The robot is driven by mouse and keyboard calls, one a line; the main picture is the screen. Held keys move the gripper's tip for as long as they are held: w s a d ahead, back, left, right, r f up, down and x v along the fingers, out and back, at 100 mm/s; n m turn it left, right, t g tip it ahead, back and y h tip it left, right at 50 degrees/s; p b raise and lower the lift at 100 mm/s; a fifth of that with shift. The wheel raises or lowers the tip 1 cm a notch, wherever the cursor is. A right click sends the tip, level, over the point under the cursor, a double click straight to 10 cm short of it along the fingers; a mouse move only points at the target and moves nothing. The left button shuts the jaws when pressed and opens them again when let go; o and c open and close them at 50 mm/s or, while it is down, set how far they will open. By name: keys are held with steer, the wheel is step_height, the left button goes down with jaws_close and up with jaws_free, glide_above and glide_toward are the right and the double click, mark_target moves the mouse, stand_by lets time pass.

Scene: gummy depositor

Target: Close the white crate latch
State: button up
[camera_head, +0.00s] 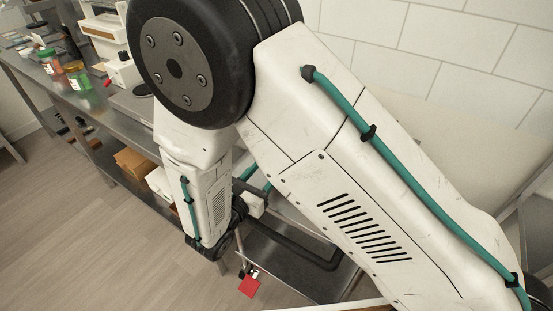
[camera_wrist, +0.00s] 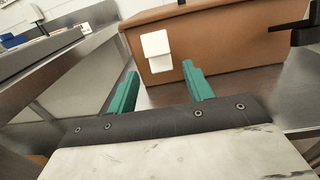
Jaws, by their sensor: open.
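In the wrist view a brown crate (camera_wrist: 222,40) stands on a metal surface, with a white latch (camera_wrist: 156,50) on its near face. The latch has a larger upper plate and a smaller lower piece; I cannot tell how far it stands out from the crate. My gripper (camera_wrist: 158,78) is open and empty, its two green fingers pointing toward the crate on either side of the latch in the picture, apart from it.
A steel bench (camera_head: 97,110) with jars and equipment runs along the left in the head view, with boxes (camera_head: 134,162) on its lower shelf. The floor (camera_head: 75,215) at left is clear.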

steer(key=x, duration=0.7)
steer(key=shift+d, duration=0.1)
jaws_close()
